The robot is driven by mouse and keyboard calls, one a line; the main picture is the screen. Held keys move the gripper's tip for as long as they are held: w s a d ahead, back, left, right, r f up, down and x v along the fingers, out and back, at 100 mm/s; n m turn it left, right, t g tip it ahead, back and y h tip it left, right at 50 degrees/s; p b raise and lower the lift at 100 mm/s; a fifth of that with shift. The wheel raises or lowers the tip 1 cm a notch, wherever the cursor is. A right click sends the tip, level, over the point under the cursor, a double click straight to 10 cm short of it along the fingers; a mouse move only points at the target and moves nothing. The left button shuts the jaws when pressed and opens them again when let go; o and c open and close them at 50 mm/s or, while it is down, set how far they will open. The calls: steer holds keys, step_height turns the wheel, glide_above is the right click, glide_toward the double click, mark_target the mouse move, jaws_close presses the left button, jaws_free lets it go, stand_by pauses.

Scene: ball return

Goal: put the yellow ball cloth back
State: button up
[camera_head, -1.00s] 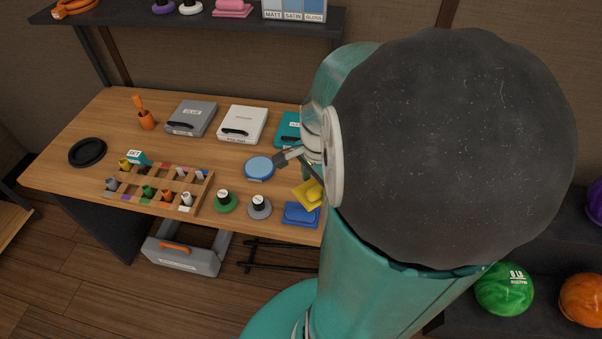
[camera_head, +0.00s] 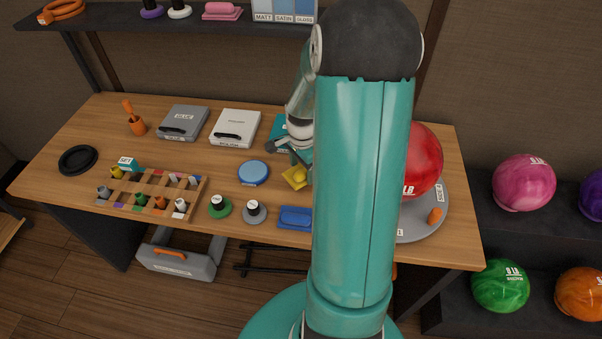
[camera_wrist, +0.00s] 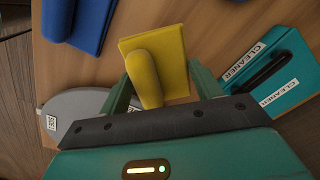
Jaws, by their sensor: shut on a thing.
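The yellow ball cloth (camera_wrist: 160,60) is a flat yellow pad with a rounded grip. In the wrist view my gripper (camera_wrist: 158,90) has its two green fingers on either side of the grip, shut on it. In the head view the yellow cloth (camera_head: 294,177) shows just below my gripper (camera_head: 302,160), which is partly hidden by my arm. It is over the workbench (camera_head: 150,110), behind the blue pad (camera_head: 295,217) and right of the blue round tin (camera_head: 254,172). Its height above the bench is hard to tell.
A teal cleaner case (camera_wrist: 268,75) lies close on the right in the wrist view. A red ball (camera_head: 425,160) rests on a grey round base (camera_head: 425,222) beyond my arm. A wooden bottle rack (camera_head: 150,190) stands at the left. Free wood lies at the bench's back right.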

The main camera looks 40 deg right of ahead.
mark_target(301, 174)
steer(key=shift+w+d+f, duration=0.15)
steer(key=shift+w+f, duration=0.3)
steer(key=shift+f, duration=1.6)
steer(key=shift+f, duration=0.2)
steer(key=o, duration=0.9)
